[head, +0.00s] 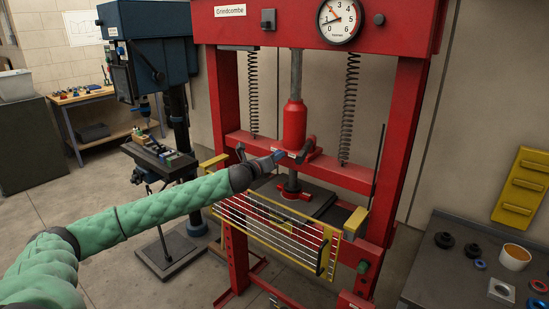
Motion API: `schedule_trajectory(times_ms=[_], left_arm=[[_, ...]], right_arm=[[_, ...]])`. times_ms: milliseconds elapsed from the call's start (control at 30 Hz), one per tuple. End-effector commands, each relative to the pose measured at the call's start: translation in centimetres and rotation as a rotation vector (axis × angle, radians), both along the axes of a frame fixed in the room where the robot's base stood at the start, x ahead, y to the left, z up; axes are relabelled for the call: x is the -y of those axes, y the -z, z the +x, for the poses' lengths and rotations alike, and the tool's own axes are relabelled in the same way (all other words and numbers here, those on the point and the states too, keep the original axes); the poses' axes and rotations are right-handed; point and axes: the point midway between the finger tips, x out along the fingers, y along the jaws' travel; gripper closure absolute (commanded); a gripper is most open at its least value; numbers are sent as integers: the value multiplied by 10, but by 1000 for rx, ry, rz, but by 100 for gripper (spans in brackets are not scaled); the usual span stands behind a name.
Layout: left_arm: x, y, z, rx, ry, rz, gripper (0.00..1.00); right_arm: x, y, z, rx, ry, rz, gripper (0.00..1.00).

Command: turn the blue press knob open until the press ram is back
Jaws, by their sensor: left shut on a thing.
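The red press (385,150) stands in the middle of the head view, with a red bottle jack (295,124) on its crossbeam. The small blue press knob (280,154) sits at the front of the crossbeam, below the jack. My left gripper (271,160) reaches in from the left and is shut on the blue knob; its fingers are small and partly hidden. The dark press ram (291,187) shows below the crossbeam, above the press bed. My right gripper is out of view.
A yellow-framed guard (334,243) with bars stands in front of the press bed, below my left arm. A round gauge (339,20) is at the top of the press. A blue drill press (155,45) stands left. A dark bench (450,274) with small parts is at right.

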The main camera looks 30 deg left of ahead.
Motion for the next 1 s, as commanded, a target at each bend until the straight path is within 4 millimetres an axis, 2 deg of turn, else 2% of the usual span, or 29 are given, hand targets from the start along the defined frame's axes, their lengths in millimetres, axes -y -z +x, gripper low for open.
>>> schedule_trajectory(times_ms=[200,1000], left_arm=[[0,0,0,-17,-1,-206,92],[0,4,0,-80,-3,-956,92]], right_arm=[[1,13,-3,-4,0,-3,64],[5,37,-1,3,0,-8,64]])
